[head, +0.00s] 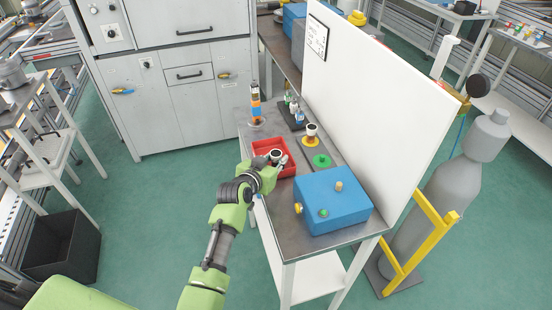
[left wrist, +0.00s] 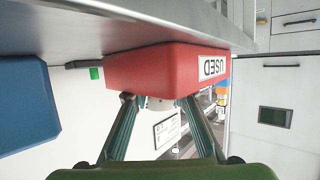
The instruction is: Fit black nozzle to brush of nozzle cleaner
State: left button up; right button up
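My left gripper (head: 277,163) is at the front left of a red tray (head: 289,170) on the metal bench. A round dark-topped piece with a pale rim (head: 276,155) is at the gripper, at the tray. In the left wrist view the fingers (left wrist: 156,101) are spread, with a pale round part (left wrist: 159,103) between them and gaps on both sides. The red tray (left wrist: 150,72), labelled USED, partly hides that part. I cannot tell whether it is the black nozzle. A blue box (head: 333,206) with a tan peg (head: 339,186) on top may be the nozzle cleaner. My right gripper is not in view.
Small bottles (head: 295,112) and an orange-and-blue item (head: 255,101) stand at the back. A white panel (head: 378,90) bounds the bench on the right.

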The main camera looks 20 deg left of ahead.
pick_arm(q)
grip_shut()
jog(key=shift+r, duration=0.55)
jog(key=s+r+b, duration=0.3)
jog(key=s+r, duration=0.9)
jog(key=s, duration=0.2)
jog(key=shift+d, duration=0.2)
